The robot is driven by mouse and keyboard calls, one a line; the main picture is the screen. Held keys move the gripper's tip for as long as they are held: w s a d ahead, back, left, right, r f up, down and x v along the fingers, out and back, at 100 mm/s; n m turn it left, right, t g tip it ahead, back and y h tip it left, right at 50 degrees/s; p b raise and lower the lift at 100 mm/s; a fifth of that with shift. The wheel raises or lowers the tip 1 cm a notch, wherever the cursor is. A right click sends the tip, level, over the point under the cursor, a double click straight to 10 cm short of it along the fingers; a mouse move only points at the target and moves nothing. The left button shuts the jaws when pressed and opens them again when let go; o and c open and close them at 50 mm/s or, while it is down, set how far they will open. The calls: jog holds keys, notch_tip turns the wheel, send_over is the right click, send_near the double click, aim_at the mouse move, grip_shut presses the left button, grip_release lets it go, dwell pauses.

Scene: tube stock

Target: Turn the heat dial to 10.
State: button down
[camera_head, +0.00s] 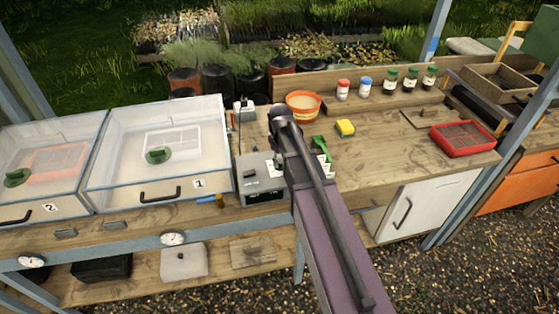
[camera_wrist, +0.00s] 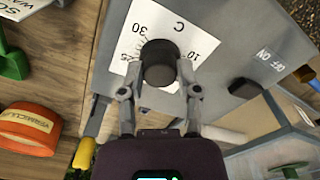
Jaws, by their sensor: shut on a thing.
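The heat dial (camera_wrist: 158,62) is a round black knob on a white scale card (camera_wrist: 133,35) marked C, with 10 and 30 readable. The card is on a grey control box (camera_wrist: 225,30). In the wrist view my gripper (camera_wrist: 158,84) has one finger on each side of the knob and is shut on it. I cannot make out a pointer on the knob, so its setting is unclear. In the head view the control box (camera_head: 257,180) stands on the bench beside propagator 1, and my arm hides the dial and the gripper's fingers.
Propagator 1 (camera_head: 206,160) is just left of the box. A black switch (camera_wrist: 243,88) near an OFF ON label is beside the dial.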

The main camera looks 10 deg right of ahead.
jog(key=n, duration=0.6)
jog(key=shift+n, duration=0.3)
jog(key=n, duration=0.5)
dwell(0.4)
jog(key=shift+c, duration=1.5)
grip_release()
